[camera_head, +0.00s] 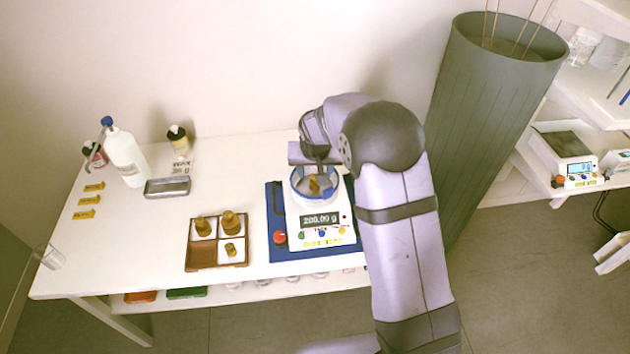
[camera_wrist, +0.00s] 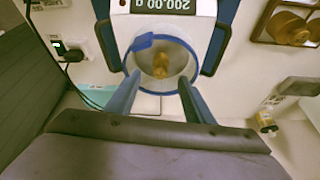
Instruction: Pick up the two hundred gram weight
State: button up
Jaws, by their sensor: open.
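A small brass weight (camera_head: 314,185) sits in a blue-rimmed round dish (camera_head: 299,194) on a white scale (camera_head: 331,237). The scale's display reads 200.00 g. In the wrist view the weight (camera_wrist: 160,66) stands inside the clear dish (camera_wrist: 187,47). My gripper (camera_wrist: 159,82) is open and empty, with its two blue-grey fingers spread on either side, at the near edge of the dish and apart from the weight. In the head view my arm comes over the scale from the right and the fingertips are hard to make out.
A brown compartment tray (camera_head: 202,263) with three brass weights (camera_head: 232,222) lies left of the scale. A white bottle (camera_head: 125,160), a metal tray (camera_head: 167,187) and a dark-capped small bottle (camera_head: 179,143) stand farther left.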

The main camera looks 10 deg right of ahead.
aim_at(314, 177)
jog(key=shift+w+f, duration=0.3)
jog(key=shift+f, duration=0.3)
jog(key=shift+p, duration=0.3)
jog(key=shift+p+x, duration=1.15)
jog(key=shift+x, duration=1.4)
jog(key=shift+w, duration=0.15)
jog(key=shift+r, duration=0.1)
jog(key=c, duration=1.1)
jog(key=shift+r+b, duration=1.5)
jog(key=shift+r, duration=3.5)
